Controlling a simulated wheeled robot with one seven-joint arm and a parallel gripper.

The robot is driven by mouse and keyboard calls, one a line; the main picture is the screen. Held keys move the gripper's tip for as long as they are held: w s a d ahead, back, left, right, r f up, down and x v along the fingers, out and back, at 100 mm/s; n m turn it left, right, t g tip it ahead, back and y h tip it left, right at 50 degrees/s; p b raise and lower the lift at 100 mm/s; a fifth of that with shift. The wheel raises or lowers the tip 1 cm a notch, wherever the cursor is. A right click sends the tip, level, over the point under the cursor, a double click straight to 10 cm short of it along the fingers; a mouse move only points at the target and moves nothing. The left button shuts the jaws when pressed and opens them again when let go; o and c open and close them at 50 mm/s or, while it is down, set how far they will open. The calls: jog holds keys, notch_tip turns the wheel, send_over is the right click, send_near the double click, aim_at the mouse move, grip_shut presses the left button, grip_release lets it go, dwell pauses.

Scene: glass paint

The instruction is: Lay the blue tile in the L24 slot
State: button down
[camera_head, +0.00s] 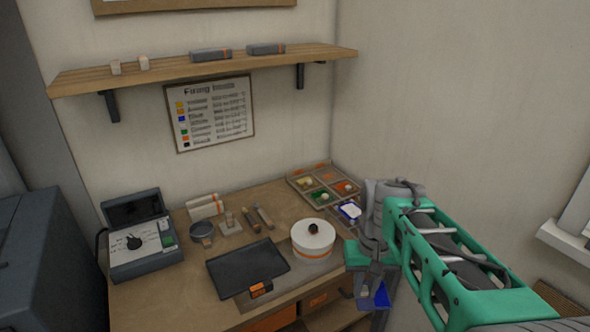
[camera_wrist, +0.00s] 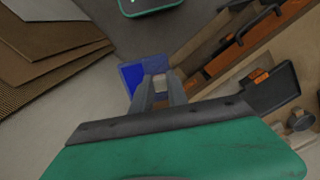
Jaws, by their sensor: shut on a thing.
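My gripper (camera_head: 373,284) is shut on the blue tile (camera_head: 381,296) and holds it in the air beyond the front right of the desk. In the wrist view the tile (camera_wrist: 131,76) shows between and beyond the fingertips (camera_wrist: 157,88), tilted. Part of it is hidden by the fingers. A dark tray (camera_head: 240,265) lies on the desk with an orange label (camera_head: 261,289) at its front edge. The label is too small to read. No mark reading L24 can be made out, so I cannot tell which place is that slot.
A white round pot (camera_head: 313,239) stands right of the dark tray. A compartment tray (camera_head: 312,172) with coloured squares lies at the back right, near a blue-edged white piece (camera_head: 350,210). A grey control box (camera_head: 139,243) stands left. Brown sheets (camera_wrist: 50,50) lie at left in the wrist view.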

aim_at(364, 290)
jog(key=shift+r+p, duration=1.9)
jog(key=shift+r, duration=0.75)
